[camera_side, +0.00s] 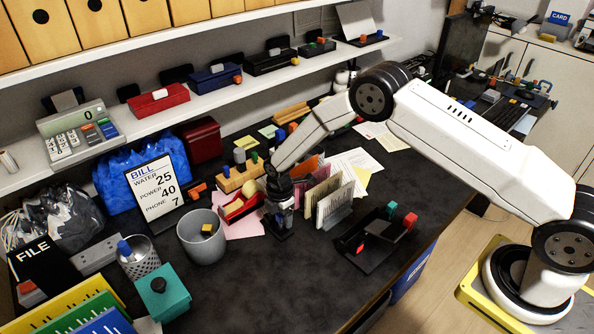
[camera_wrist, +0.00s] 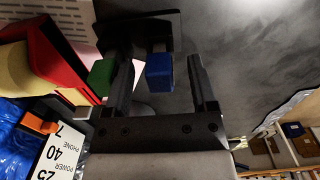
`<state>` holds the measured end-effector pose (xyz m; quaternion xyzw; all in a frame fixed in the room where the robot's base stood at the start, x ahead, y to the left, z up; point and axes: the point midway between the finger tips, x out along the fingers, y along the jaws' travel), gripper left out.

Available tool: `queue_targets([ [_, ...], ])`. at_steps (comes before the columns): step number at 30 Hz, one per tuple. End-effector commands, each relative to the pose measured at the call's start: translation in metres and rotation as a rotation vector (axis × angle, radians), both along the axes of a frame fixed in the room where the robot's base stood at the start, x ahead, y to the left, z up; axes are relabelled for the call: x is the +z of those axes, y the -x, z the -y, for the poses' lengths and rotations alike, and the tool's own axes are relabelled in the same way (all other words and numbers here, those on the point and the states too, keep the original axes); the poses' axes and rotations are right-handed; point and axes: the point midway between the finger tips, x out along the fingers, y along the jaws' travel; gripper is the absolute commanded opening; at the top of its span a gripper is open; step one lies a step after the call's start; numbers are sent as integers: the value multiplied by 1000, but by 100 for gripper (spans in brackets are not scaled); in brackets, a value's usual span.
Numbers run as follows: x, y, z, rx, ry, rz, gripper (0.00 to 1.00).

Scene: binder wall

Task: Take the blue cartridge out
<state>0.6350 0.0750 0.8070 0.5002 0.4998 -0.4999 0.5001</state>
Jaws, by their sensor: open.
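The blue cartridge (camera_wrist: 160,72) shows in the wrist view as a small blue block at a black holder (camera_wrist: 140,30). My gripper (camera_wrist: 160,88) is open, one finger on each side of the cartridge, with a visible gap on the right. Whether either finger touches it I cannot tell. A green block (camera_wrist: 101,75) lies just left of the left finger. In the side view my gripper (camera_side: 281,204) points down over the black base (camera_side: 277,231) on the desk, and hides most of what stands there.
A red tape dispenser (camera_side: 240,207) stands close on the left, with a grey bin (camera_side: 203,240) beyond it. A paper sorter (camera_side: 333,201) stands close on the right. A black tray (camera_side: 379,241) lies front right. The front middle of the desk is clear.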

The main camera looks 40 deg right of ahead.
Motion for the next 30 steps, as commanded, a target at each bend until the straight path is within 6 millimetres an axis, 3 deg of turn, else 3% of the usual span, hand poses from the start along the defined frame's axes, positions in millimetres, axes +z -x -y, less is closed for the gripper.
queue_targets([
  [8, 0, 0, 0, 0, 0, 0, 74],
  [15, 0, 0, 0, 0, 0, 0, 0],
  [30, 5, 0, 0, 0, 0, 0, 0],
])
